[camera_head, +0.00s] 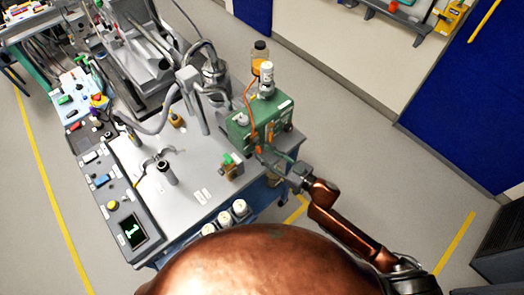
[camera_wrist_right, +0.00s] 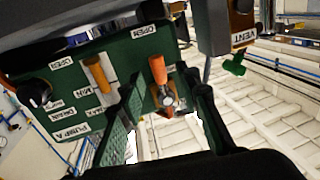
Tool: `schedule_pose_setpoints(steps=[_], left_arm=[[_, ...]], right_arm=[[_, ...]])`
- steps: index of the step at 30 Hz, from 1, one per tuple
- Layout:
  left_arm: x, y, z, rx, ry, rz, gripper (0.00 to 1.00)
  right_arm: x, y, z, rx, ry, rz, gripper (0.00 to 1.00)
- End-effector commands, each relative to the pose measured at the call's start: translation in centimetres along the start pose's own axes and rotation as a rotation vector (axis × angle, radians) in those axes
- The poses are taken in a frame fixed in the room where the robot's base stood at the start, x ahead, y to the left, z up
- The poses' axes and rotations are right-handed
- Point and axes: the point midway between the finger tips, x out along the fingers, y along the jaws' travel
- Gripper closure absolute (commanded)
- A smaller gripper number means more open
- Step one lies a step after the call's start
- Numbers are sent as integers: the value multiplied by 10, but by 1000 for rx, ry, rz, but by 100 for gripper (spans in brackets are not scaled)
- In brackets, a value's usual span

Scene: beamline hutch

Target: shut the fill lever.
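A green valve box (camera_head: 240,131) stands on the bench's right side, with orange levers on its face. In the right wrist view its dark green panel (camera_wrist_right: 128,52) fills the upper middle. One orange lever (camera_wrist_right: 100,77) is at left. A second lever with an orange handle (camera_wrist_right: 158,70) lies between the fingers of my right gripper (camera_wrist_right: 166,95). The gripper is open around it, a finger on each side, with visible gaps. I cannot read a FILL label; the fingers hide part of the panel. My right gripper (camera_head: 281,164) is at the box's front right in the head view.
A white-capped bottle (camera_head: 266,78) stands on the box. White cups (camera_head: 239,208) line the bench's near edge.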

Motion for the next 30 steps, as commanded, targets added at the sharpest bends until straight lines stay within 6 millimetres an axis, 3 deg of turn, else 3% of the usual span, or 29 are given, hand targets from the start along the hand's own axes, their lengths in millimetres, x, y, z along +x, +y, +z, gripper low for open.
schedule_pose_setpoints(steps=[6, 15, 30], left_arm=[[0, 0, 0, 0, 0, 0, 100], [0, 0, 0, 0, 0, 0, 100], [0, 0, 0, 0, 0, 0, 100]], right_arm=[[21, 0, 0, 1, 0, 1, 69], [23, 0, 0, 1, -1, 1, 69], [23, 0, 0, 0, -1, 1, 100]])
